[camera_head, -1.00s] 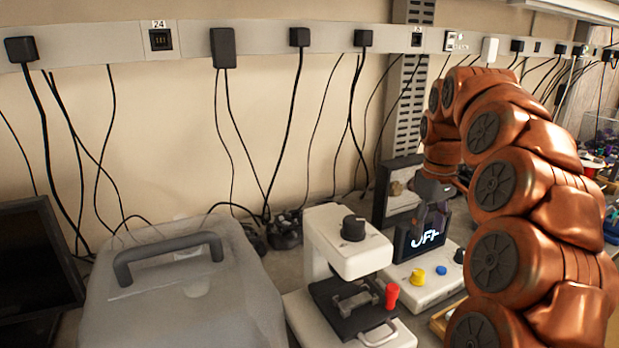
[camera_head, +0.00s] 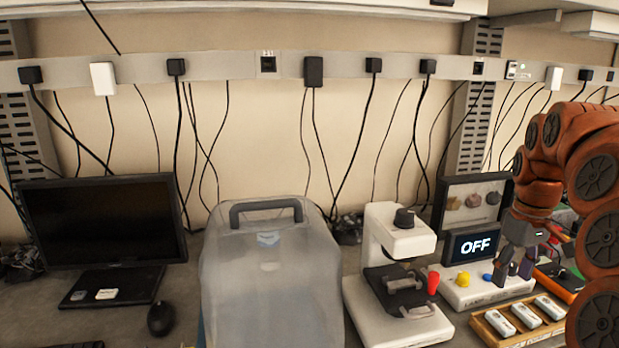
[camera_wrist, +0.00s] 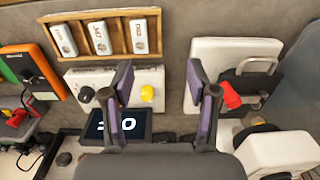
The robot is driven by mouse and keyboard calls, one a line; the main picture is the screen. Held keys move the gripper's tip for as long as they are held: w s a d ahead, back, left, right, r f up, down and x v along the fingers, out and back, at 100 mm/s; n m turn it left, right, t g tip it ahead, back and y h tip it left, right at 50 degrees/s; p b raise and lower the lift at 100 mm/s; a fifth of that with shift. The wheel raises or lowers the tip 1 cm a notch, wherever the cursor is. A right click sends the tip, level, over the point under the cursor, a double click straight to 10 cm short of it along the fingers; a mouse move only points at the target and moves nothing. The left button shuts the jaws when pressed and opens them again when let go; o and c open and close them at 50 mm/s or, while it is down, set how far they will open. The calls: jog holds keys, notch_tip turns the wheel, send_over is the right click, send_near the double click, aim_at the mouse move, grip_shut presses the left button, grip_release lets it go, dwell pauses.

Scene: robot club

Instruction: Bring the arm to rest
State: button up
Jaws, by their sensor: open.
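My gripper (camera_head: 508,270) hangs at the end of my orange-brown arm (camera_head: 590,190) at the right of the head view. It points down, just right of a display (camera_head: 472,243) reading OFF. In the wrist view my gripper (camera_wrist: 160,82) has its two purple-padded fingers spread apart, with nothing between them. Below them shows the white control box (camera_wrist: 90,77) with a yellow button (camera_wrist: 148,93) and a black knob (camera_wrist: 86,94). The display also shows there, upside down and partly hidden. In the head view the fingers overlap the box's right part.
A white microscope-like device (camera_head: 395,240) with a red knob stands left of the box. A wooden tray (camera_head: 490,338) holds several white modules in front. Further left are a grey covered case (camera_head: 270,290), a black monitor (camera_head: 100,220) and a mouse (camera_head: 161,319). An orange device (camera_wrist: 35,65) lies beside the tray.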

jog(key=s+a, duration=0.4)
jog(key=a, duration=0.5)
jog(key=s+a+f+m+p, duration=0.1)
jog(key=s+a+f, duration=0.2)
jog(key=s, duration=0.5)
jog(key=s+a+f+g+p, duration=0.1)
jog(key=s+a+f, duration=0.3)
jog(key=s, duration=0.5)
jog(key=s+a+f+m, duration=0.1)
jog(key=s+a+f, duration=0.2)
jog(key=s+a, duration=0.2)
jog(key=s, duration=0.3)
jog(key=shift+s+f+m+g+p, duration=0.3)
jog(key=shift+s+f+g+p, duration=0.05)
jog(key=shift+g+p, duration=0.05)
